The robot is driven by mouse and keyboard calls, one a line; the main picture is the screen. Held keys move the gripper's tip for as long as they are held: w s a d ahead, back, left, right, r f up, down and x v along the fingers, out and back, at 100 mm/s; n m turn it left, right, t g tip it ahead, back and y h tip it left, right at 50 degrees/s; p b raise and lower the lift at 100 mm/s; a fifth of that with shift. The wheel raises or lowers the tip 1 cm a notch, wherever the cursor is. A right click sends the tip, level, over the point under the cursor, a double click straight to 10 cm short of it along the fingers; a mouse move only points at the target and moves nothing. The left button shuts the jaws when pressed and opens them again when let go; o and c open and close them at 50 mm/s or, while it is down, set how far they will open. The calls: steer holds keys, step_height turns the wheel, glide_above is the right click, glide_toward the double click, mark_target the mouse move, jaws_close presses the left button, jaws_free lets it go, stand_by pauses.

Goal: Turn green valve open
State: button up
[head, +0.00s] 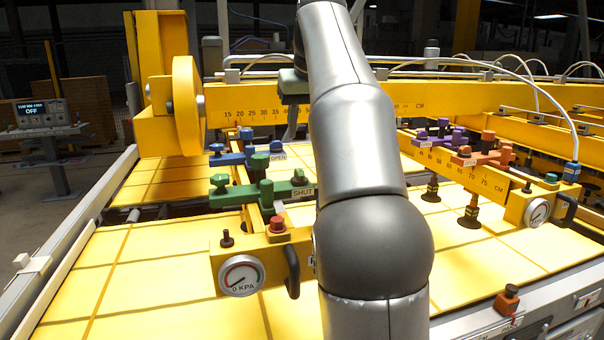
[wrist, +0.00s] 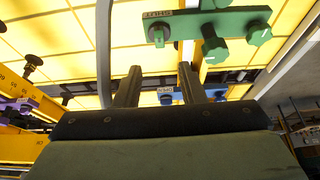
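The green valve (head: 247,196) is a green bar with several round knobs on the left yellow beam; a SHUT label stands at its right end in the head view. In the wrist view the green valve (wrist: 236,17) is at the top right, with the SHUT label upside down beside its left knob. My gripper (wrist: 158,80) shows two dark, parallel fingers with a clear gap and nothing between them. In the picture its tips lie below the valve's left knob and look apart from it; the depth is hard to judge. In the head view my arm hides the fingers.
A blue valve (head: 232,158) labelled OPEN sits just behind the green one. A red button (head: 277,224), a gauge (head: 241,276) reading 0 KPA and a black handle (head: 292,270) are in front. Purple (head: 438,136) and orange (head: 482,158) valves stand at right.

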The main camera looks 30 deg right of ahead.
mark_target(299, 169)
steer(key=b+x, duration=0.1)
steer(key=x, duration=0.9)
steer(key=shift+w+f+b, duration=0.1)
steer(key=shift+f+b, duration=0.2)
steer(key=shift+f, duration=0.05)
jaws_close()
